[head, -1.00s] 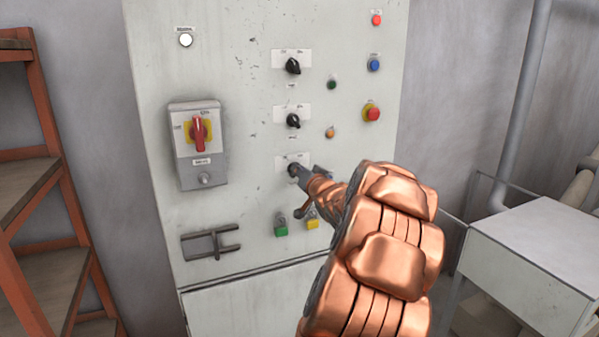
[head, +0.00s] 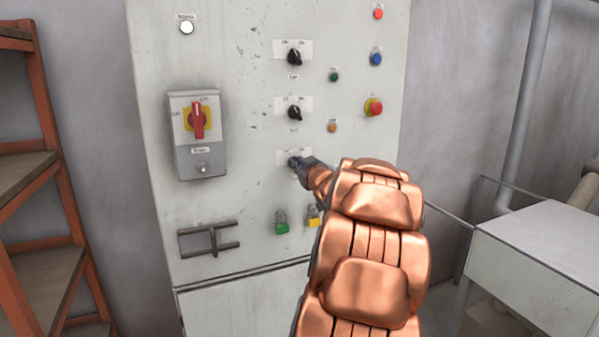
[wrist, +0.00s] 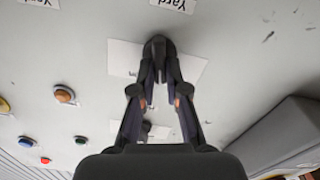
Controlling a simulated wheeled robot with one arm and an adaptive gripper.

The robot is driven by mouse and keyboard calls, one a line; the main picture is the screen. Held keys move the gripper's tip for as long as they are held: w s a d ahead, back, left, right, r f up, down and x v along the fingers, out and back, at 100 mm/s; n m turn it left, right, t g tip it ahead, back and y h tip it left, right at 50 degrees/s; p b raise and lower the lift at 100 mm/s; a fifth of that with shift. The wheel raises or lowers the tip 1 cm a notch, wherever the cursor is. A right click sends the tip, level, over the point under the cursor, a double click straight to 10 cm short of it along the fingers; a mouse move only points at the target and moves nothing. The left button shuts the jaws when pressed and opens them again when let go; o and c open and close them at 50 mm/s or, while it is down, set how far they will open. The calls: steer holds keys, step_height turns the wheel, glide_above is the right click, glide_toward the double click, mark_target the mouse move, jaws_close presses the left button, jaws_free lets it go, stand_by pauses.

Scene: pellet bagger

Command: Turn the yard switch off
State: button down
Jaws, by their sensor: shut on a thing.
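The yard switch (wrist: 157,44) is a dark rotary knob on a white plate, beside a label reading "Yard" in the upside-down wrist view. In the head view it is the lowest of three knobs in a column, and its plate (head: 285,157) shows left of my gripper (head: 299,165). The knob is mostly hidden there, so its pointing direction cannot be told. My gripper (wrist: 160,52) is shut on the knob, with one finger on each side.
Two similar black knobs, upper (head: 294,57) and middle (head: 295,112), sit above. A red-handled isolator (head: 198,120) is to the left. Push buttons, including a red one on yellow (head: 374,107), are to the right. Green (head: 282,227) and yellow (head: 313,216) padlocks hang just below.

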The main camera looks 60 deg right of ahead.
steer(key=shift+a+n+b, duration=0.1)
steer(key=shift+n+b, duration=0.65)
steer(key=shift+n, duration=0.55)
steer(key=shift+w+n, duration=0.1)
steer(key=shift+n, duration=0.2)
steer(key=c, duration=1.2)
jaws_free()
steer(key=v, duration=1.2)
